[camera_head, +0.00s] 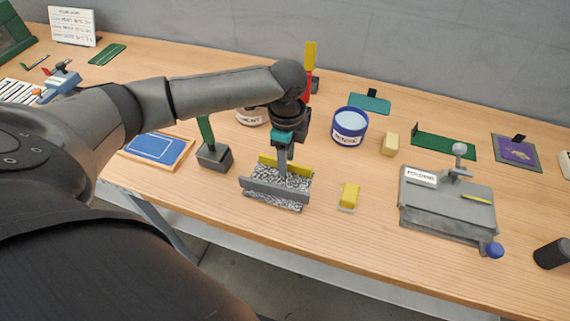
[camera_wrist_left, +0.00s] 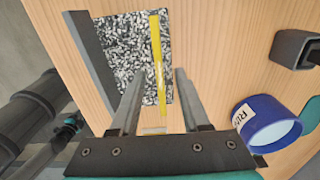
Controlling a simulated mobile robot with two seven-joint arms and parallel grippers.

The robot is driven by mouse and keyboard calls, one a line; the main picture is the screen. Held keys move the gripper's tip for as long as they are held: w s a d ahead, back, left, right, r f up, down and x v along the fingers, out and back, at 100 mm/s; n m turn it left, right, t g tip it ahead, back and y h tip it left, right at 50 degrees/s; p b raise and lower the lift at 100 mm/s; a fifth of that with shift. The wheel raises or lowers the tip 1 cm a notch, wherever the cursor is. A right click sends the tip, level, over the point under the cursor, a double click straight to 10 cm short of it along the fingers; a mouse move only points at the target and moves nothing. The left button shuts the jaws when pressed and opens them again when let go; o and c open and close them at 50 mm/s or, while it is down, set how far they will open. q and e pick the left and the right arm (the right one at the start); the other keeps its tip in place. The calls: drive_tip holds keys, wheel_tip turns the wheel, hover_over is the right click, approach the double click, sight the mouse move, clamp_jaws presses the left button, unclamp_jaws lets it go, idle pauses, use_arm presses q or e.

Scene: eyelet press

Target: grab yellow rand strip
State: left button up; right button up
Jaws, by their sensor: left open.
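A yellow strip (camera_head: 299,168) stands on edge along the back side of a grey holder (camera_head: 275,190) with a black-and-white speckled bed. My left gripper (camera_head: 283,168) is over the holder, pointing down at the strip's middle. In the left wrist view the strip (camera_wrist_left: 156,40) runs lengthwise across the speckled bed (camera_wrist_left: 128,45), between the two fingers of my open left gripper (camera_wrist_left: 160,75). I cannot tell whether a finger touches it. My right gripper is not in view.
A blue-rimmed tub (camera_head: 349,127) stands behind and right of the holder. A yellow block (camera_head: 350,194) is to its right, and a dark box with a green handle (camera_head: 214,157) to its left. A grey folding press (camera_head: 445,210) is farther right.

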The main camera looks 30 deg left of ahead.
use_arm(q)
clamp_jaws()
idle(0.3)
idle(0.3)
